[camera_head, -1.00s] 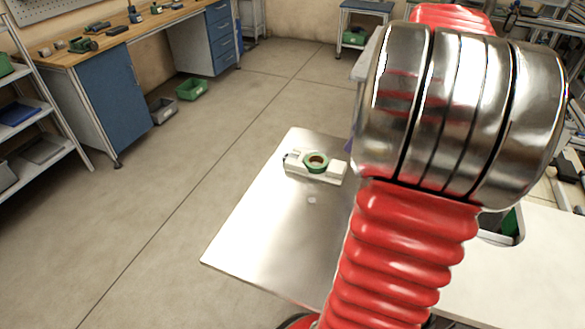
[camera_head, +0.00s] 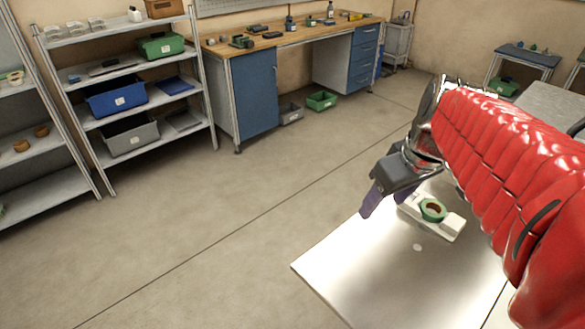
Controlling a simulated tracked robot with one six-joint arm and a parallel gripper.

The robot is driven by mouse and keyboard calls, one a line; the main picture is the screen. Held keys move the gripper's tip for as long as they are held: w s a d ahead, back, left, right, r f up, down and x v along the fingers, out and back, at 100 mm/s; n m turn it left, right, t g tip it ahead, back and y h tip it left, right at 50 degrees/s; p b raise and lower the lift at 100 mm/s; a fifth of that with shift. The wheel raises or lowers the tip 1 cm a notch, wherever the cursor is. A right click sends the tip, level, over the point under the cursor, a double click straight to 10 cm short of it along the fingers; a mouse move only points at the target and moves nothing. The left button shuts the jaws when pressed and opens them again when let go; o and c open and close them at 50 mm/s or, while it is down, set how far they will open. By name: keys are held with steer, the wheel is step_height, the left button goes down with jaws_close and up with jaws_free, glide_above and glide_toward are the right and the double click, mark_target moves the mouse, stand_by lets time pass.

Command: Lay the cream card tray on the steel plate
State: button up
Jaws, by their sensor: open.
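The cream card tray (camera_head: 453,224) lies on the steel plate (camera_head: 345,268), toward the plate's far end. A green ring-shaped reel with a brown middle (camera_head: 433,209) sits in the tray. My gripper (camera_head: 386,198), with dark jaws and purple fingertips, is just left of the tray and points down. It is open, and nothing shows between its fingers. The gripper looks apart from the tray, though its height over the plate is hard to judge. My red arm hides the right part of the plate.
Shelves with bins (camera_head: 128,95) and a workbench (camera_head: 290,40) stand at the back. The floor left of the plate is clear.

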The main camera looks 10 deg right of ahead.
steer(key=s+a+f+m+t, duration=0.1)
steer(key=s+a, duration=0.2)
steer(key=a, duration=0.3)
steer(key=s+a+f+m+t, duration=0.1)
steer(key=s+a+f, duration=0.1)
steer(key=a, duration=0.5)
steer(key=shift+s+a, duration=0.15)
steer(key=shift+s, duration=0.35)
stand_by(0.4)
